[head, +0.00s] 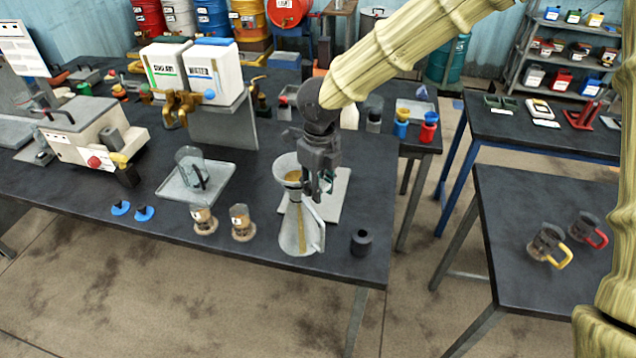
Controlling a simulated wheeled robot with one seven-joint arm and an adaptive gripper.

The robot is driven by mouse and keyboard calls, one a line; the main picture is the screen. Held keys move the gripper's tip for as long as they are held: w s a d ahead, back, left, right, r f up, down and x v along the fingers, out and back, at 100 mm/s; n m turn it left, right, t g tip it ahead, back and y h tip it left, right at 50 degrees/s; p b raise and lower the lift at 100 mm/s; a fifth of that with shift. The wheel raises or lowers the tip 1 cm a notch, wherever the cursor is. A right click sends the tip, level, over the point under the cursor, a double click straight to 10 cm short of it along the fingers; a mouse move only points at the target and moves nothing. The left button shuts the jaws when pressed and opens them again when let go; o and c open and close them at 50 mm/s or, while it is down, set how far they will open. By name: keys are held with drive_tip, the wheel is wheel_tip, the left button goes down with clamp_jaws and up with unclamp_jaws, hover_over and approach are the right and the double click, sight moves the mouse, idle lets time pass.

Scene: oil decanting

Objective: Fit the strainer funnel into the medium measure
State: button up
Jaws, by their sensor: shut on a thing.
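The strainer funnel (284,170) is a pale grey bowl with a yellowish inside. My gripper (315,196) is shut on its right side, pointing down. Directly below is a grey, cone-shaped vessel (289,236), which looks like the medium measure; it stands upright, with a yellowish vertical strip and a handle on its right. The funnel's narrow end is over the vessel's neck. The gripper partly hides this spot, so I cannot tell whether the funnel is inside the mouth or just above it.
A pale board (334,207) lies behind the measure. A black cylinder (361,242) stands to its right, and two small brown jars (243,224) (204,221) to its left. A clear jug (190,168) stands on a tray (222,184). Mugs (548,243) stand on the right table.

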drive_tip(key=shift+f, duration=0.5)
drive_tip(key=o, duration=1.1)
drive_tip(key=r, duration=1.2)
drive_tip(key=shift+s+d, duration=0.1)
drive_tip(key=shift+s, duration=0.15)
drive_tip(key=shift+f, duration=0.1)
